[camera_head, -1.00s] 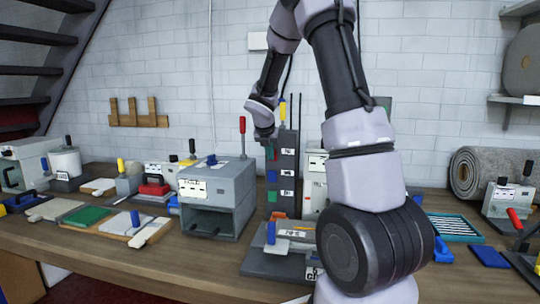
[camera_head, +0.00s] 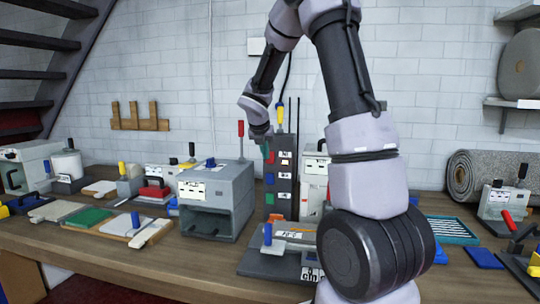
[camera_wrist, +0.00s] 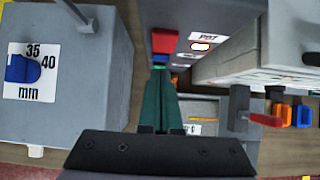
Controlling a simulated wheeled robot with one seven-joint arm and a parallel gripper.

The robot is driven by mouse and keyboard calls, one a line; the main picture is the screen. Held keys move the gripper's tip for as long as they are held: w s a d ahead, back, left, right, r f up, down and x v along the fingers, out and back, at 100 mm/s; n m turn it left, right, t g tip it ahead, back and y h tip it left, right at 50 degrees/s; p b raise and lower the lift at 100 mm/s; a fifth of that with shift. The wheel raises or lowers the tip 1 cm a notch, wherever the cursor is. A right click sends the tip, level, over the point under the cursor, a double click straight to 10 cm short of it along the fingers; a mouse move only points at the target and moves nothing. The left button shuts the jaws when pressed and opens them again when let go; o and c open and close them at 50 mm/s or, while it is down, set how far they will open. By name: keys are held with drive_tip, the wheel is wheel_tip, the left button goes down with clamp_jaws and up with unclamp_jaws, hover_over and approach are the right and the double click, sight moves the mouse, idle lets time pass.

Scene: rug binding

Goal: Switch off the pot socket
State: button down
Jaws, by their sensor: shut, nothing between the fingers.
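The dark upright socket tower (camera_head: 284,211) stands at the middle of the bench, with white labels and coloured switches down its face. In the wrist view a label reading POT (camera_wrist: 208,37) is on the tower, with a pale orange-rimmed lamp (camera_wrist: 201,46) beside it. A red switch (camera_wrist: 165,41) sticks out to the left of that label. My gripper (camera_wrist: 160,72) has its green fingers together, empty, with the tips just at the red switch; whether they touch it I cannot tell. In the head view my gripper (camera_head: 267,151) is beside the tower's upper part.
A grey box machine (camera_head: 216,194) with a blue knob stands close left of the tower. A white-grey unit (camera_head: 313,183) is close on its right. A grey clamp-like device (camera_head: 285,262) with a blue handle sits in front.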

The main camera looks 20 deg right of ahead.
drive_tip(key=v, duration=1)
drive_tip(key=shift+s+a, duration=0.15)
drive_tip(key=shift+s, duration=0.1)
